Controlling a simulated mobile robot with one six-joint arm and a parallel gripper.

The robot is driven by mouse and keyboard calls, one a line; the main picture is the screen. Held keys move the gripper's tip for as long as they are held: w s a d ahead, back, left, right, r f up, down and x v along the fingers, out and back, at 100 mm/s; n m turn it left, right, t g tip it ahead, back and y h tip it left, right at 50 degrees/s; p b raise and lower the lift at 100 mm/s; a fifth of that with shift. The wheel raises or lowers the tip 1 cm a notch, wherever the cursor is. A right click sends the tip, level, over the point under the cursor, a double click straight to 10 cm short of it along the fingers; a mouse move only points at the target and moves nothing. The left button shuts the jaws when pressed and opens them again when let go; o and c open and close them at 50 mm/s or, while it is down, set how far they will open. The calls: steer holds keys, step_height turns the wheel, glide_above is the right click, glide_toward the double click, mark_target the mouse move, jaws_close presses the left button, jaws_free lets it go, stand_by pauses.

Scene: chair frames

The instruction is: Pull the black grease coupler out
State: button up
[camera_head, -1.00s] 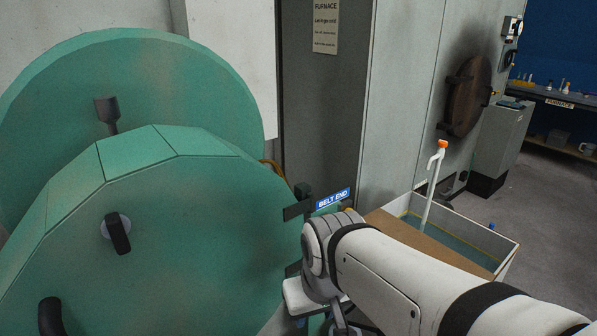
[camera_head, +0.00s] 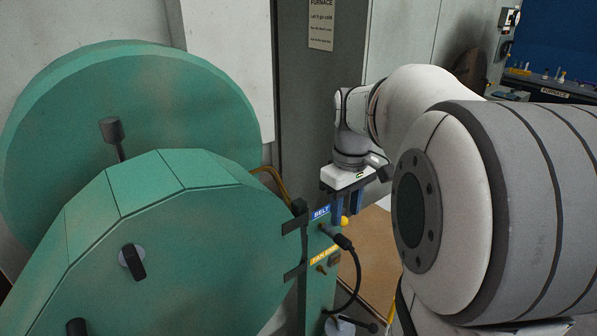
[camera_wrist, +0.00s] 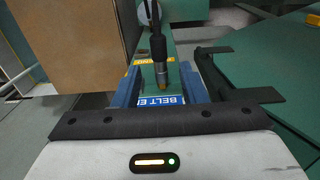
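The black grease coupler (camera_head: 342,241) sits on the narrow green post (camera_head: 317,285), between the blue BELT label (camera_head: 320,212) and the yellow FAN END label (camera_head: 325,255). A black hose curves down from it. In the wrist view the coupler (camera_wrist: 158,45) is a dark upright shape with a brass-coloured tip at its lower end. My gripper (camera_head: 346,212) points down just above the coupler. Its blue fingers are apart, one on each side of the coupler's line in the wrist view (camera_wrist: 159,77). I see no contact with the coupler.
The large green guard (camera_head: 190,230) stands close on the left, with black brackets (camera_head: 293,225) at the post. A brown board (camera_head: 370,255) lies behind. The furnace cabinet (camera_head: 305,110) stands at the back.

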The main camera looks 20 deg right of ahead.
mark_target(346, 239)
steer(key=shift+w+d+f, duration=0.1)
steer(key=shift+d+f, duration=0.1)
step_height(346, 239, down, 8)
steer(key=b, duration=0.7)
steer(key=shift+a+f, duration=0.1)
steer(key=shift+f, duration=0.1)
steer(key=shift+r+p, duration=0.3)
steer(key=shift+r, duration=0.15)
steer(key=shift+c, duration=0.8)
jaws_close()
steer(key=shift+s+r, duration=0.1)
steer(key=shift+s, duration=0.25)
steer(key=shift+s+d+b, duration=0.1)
steer(key=shift+s+d, duration=0.25)
steer(key=shift+s, duration=0.5)
steer(key=shift+s+d+b, duration=0.15)
steer(key=shift+s+d, duration=0.15)
steer(key=shift+s, duration=0.6)
steer(key=shift+s+d+b, duration=0.1)
steer(key=shift+s+d, duration=0.25)
steer(key=shift+s, duration=0.5)
